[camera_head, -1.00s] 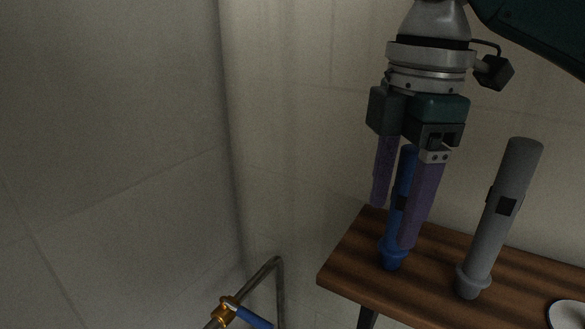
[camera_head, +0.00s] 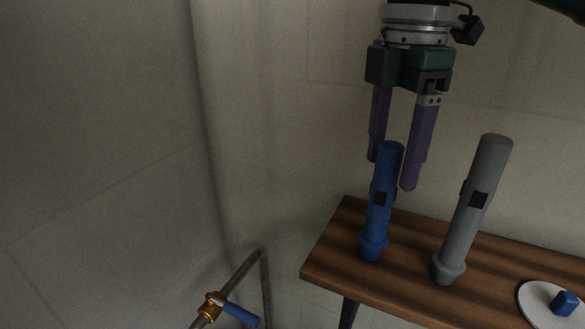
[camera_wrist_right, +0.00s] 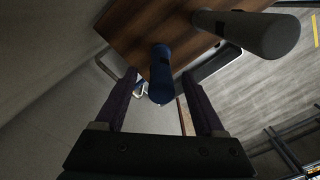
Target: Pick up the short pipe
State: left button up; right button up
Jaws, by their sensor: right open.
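Two pipes stand upright on the wooden shelf: a blue pipe (camera_head: 380,205), the shorter one, and a taller grey pipe (camera_head: 470,215). Each has a flared collar at the base and a dark square patch. My right gripper (camera_head: 391,172) is open and empty, its purple fingers pointing down at the upper part of the blue pipe, which partly overlaps them in the head view. In the right wrist view, the blue pipe (camera_wrist_right: 161,75) lies between the open fingers (camera_wrist_right: 160,80), touching neither; the grey pipe (camera_wrist_right: 250,33) is off to the right. My left gripper is out of view.
The wooden shelf (camera_head: 330,245) stands by the wall. A white round plate (camera_head: 540,305) with a small blue piece (camera_head: 565,302) lies at its right. A metal pipe with a brass valve and blue handle (camera_head: 238,313) is at the lower left.

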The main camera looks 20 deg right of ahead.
aim_at(382, 192)
jog(key=shift+a+f+p, duration=0.1)
jog(key=shift+f+p, duration=0.25)
jog(key=shift+p, duration=0.05)
jog(key=f+p, duration=0.1)
jog(key=f, duration=0.1)
jog(key=f+p, duration=0.1)
jog(key=f, duration=0.1)
jog(key=shift+s+a, duration=0.1)
jog(key=shift+a, duration=0.1)
jog(key=shift+f, duration=0.35)
jog(key=c, duration=0.5)
grip_shut()
